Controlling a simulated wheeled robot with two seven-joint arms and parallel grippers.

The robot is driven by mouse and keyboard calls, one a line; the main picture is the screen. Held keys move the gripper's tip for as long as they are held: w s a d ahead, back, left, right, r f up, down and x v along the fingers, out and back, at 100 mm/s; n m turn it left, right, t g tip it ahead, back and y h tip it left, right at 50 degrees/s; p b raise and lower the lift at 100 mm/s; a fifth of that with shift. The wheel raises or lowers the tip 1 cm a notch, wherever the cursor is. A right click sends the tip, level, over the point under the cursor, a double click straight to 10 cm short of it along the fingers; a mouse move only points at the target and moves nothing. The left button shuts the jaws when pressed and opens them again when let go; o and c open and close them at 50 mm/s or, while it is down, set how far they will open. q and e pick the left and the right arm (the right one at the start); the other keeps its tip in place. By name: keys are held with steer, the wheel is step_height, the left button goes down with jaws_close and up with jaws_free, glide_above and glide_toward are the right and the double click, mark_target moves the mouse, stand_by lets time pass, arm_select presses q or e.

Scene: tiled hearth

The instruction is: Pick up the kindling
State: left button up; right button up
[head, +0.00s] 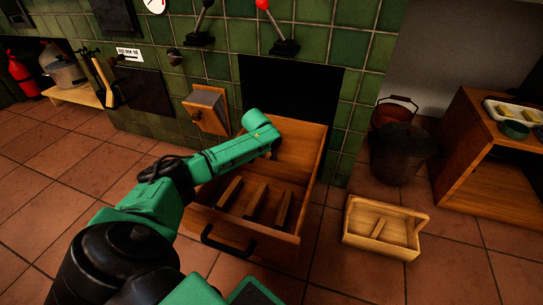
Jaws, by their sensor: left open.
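Three short wooden pieces that look like the kindling (257,203) lie side by side, slightly apart, in an open wooden drawer (246,231) with a black front handle. My left arm reaches in from the lower left across the drawer's left side. My left gripper (271,152) is over the rear part of the drawer, behind the kindling and apart from it. It is open, mostly hidden by my wrist, and no held object shows. My right gripper is not in view.
A wooden caddy (384,228) with a divider sits on the tiled floor right of the drawer. Behind it stands a dark bucket (399,153), beside a wooden cabinet (478,145) bearing a tray. Levers (284,45) project from the green wall. Floor at left is clear.

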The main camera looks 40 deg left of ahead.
arm_select(q)
jaws_close()
